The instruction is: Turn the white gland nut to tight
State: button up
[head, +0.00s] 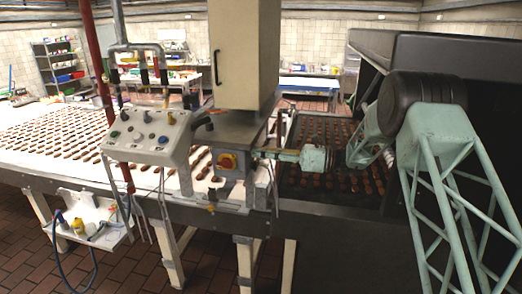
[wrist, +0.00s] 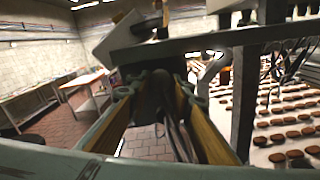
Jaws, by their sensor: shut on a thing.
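My gripper (head: 262,153) reaches in from the right to the right side of the grey switch box (head: 228,180) under the cream column. In the wrist view, its two yellow fingers (wrist: 160,92) stand apart, their grey-green tips closed in on a thing at the box. A dark rounded shape with hanging cables shows between them. The white gland nut is not clearly visible in either view; the fingertips hide the spot where it is gripped. How far it is turned cannot be told. A red-and-yellow rotary switch (head: 227,160) is on the box front.
A sloped control panel (head: 150,135) stands left of the column. Conveyors with rows of brown biscuits run left and right of it. Thin cables (head: 272,185) hang beside the box. A dark machine hood (head: 440,60) is at the right. Work tables (wrist: 85,80) stand farther off.

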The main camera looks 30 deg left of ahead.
jog(key=shift+m+p, duration=0.45)
jog(key=shift+m, duration=1.15)
jog(key=o, duration=0.6)
jog(key=shift+d, duration=0.25)
jog(key=v, duration=1.1)
jog(key=shift+d, duration=0.3)
jog(key=shift+w, duration=0.1)
